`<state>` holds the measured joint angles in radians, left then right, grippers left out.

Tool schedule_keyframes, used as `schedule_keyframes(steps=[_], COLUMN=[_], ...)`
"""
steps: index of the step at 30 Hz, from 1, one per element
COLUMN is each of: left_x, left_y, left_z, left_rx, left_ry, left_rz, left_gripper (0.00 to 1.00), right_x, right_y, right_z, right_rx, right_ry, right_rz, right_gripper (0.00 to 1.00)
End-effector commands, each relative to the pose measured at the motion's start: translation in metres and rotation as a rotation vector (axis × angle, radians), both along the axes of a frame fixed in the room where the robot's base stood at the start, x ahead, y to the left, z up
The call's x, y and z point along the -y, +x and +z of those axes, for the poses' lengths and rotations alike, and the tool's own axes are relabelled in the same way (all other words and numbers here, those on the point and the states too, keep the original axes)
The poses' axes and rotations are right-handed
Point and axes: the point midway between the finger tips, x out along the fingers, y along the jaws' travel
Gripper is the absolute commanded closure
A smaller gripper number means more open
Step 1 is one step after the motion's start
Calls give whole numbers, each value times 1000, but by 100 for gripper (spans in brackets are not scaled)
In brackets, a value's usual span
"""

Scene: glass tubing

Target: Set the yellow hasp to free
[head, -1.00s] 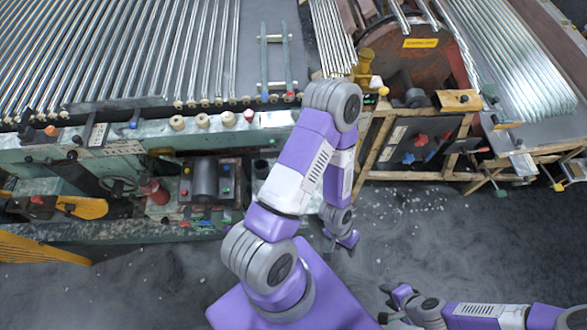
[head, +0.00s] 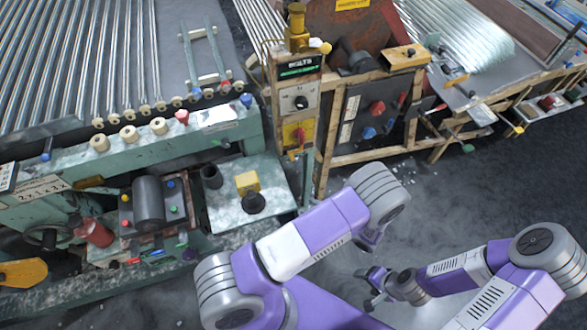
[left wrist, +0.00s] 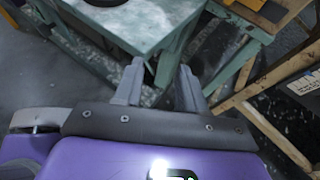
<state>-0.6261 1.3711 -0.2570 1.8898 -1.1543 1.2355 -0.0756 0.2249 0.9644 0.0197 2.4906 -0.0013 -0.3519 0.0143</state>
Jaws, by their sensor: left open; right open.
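A yellow plate with a red handle (head: 297,136) is at the bottom of the upright panel marked BOLTS in the head view. It looks like the yellow hasp, but its setting is too small to read. My left gripper (left wrist: 160,88) is open and empty in the left wrist view, near the edge of a pale green table. In the head view it is hidden behind my left arm, which lies below and in front of the panel. My right gripper (head: 374,288) is open and empty over the floor, well away from the panel.
The green table (head: 225,215) carries a yellow block (head: 247,182) and a black round part (head: 253,203). A grey plate with a black knob (head: 301,102) sits above the yellow plate. A wooden frame (head: 385,152) stands to the right. The grey floor there is open.

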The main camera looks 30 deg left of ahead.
Motion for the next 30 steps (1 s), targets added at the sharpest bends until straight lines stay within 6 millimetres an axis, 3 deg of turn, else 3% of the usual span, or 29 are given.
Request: schedule_keyframes(steps=[1, 3, 6, 15, 22, 30], left_x=[9, -17, -40, -74, -87, -120], left_y=[17, 21, 32, 55, 67, 95], left_z=[2, 10, 18, 28, 28, 28], left_rx=[38, 56, 97, 179, 193, 194], left_ry=[71, 140, 226, 358, 366, 366], left_rz=[-79, -123, -217, -491, -538, -536], left_gripper=[60, 60, 60, 60, 60, 60], right_x=[0, 0, 0, 0, 0, 0], right_y=[0, 0, 0, 0, 0, 0], right_z=[-11, -8, -9, -14, -17, -24], right_rx=[0, 0, 0, 0, 0, 0], right_ry=[0, 0, 0, 0, 0, 0], right_rz=[0, 0, 0, 0, 0, 0], right_gripper=[30, 30, 30, 30, 30, 30])
